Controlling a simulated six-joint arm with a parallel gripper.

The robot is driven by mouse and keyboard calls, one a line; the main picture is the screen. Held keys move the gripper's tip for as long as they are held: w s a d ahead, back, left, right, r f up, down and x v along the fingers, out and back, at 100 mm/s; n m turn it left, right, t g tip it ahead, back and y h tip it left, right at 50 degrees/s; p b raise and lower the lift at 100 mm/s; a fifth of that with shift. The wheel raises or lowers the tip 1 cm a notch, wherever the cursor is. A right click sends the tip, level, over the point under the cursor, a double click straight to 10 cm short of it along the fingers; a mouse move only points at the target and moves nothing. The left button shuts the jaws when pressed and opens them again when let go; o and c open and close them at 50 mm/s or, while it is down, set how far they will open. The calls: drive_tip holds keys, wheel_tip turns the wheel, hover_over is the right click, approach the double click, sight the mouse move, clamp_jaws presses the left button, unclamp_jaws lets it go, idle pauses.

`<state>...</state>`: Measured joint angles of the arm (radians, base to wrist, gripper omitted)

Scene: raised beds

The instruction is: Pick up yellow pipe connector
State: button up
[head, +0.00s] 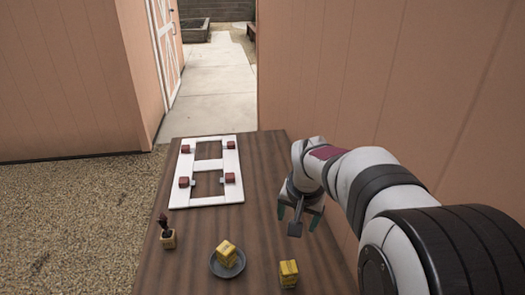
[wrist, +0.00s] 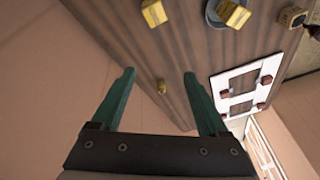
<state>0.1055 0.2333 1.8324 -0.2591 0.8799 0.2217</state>
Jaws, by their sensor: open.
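In the head view my gripper (head: 299,214) hangs near the table's right edge, above the surface.
A yellow block (head: 288,274) stands at the table's front right. Another yellow block (head: 226,252) sits on a grey plate (head: 215,270). A third block (head: 167,241) has a dark red piece on top. A white frame (head: 232,190) with red blocks lies farther back. A pink wall (head: 400,80) rises close on the right.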

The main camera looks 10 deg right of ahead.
drive_tip(key=w+d+f+t, duration=0.1)
drive_tip(key=w+d+f, duration=0.15)
drive_tip(key=w, duration=0.35)
drive_tip(key=w+d+f+t+h, duration=0.1)
drive_tip(key=w+d+f, duration=0.15)
drive_tip(key=w, duration=0.25)
drive_tip(key=w+d+f+t, duration=0.1)
drive_tip(key=w+d+f, duration=0.15)
drive_tip(key=w, duration=0.35)
drive_tip(key=x, duration=1)
drive_tip(key=s+x, duration=0.1)
drive_tip(key=x, duration=0.4)
drive_tip(key=shift+w+a+f, duration=0.15)
drive_tip(key=shift+a+f, duration=0.2)
drive_tip(key=shift+f, duration=0.25)
clamp_jaws()
